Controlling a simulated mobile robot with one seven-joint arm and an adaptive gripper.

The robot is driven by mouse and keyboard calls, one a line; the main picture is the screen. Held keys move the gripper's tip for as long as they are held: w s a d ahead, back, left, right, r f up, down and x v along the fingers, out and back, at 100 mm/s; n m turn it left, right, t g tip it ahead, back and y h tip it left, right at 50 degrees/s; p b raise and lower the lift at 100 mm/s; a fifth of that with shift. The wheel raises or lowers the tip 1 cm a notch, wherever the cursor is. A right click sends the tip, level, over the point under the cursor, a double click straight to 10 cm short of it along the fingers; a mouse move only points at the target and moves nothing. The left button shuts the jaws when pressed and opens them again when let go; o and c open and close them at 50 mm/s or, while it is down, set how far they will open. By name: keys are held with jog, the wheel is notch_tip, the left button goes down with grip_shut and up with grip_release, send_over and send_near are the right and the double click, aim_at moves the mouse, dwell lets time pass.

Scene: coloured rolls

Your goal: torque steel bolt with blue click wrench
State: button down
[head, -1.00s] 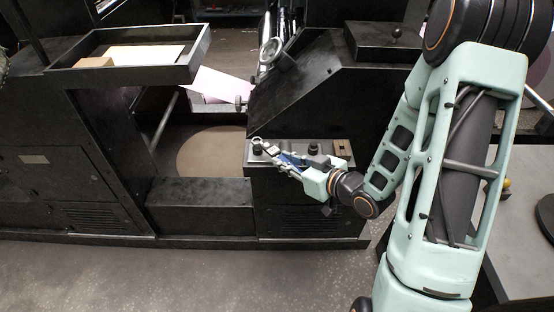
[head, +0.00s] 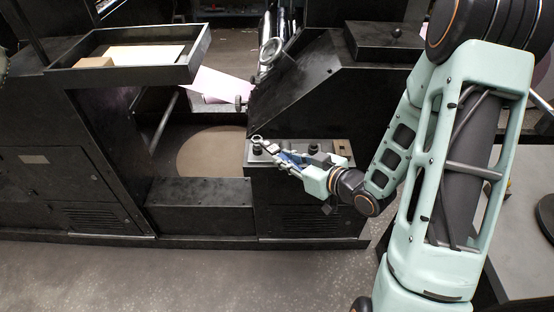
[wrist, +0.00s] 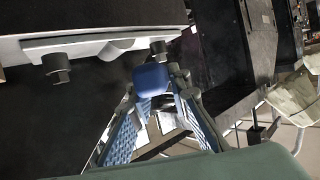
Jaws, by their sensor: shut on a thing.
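My gripper (head: 287,163) is over the grey block at the front of the black machine, shut on the blue click wrench. In the wrist view the wrench's blue end (wrist: 151,80) shows between my two blue-padded fingers. In the head view a ring-shaped metal end (head: 257,140) sticks out beyond my fingertips, close to a dark bolt-like knob (head: 257,150) on the block. I cannot tell whether the ring touches it. Two dark bolt heads, one left (wrist: 57,68) and one near the wrench (wrist: 158,48), show in the wrist view. Which is the steel bolt is unclear.
The grey block (head: 327,158) also carries another dark knob and a brown square piece (head: 342,147). The sloped machine housing (head: 330,95) rises just behind it. A black tray (head: 128,74) stands out at upper left. The floor in front is clear.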

jog(key=shift+r, duration=0.1)
jog(key=shift+r+p, duration=1.15)
jog(key=shift+r, duration=0.3)
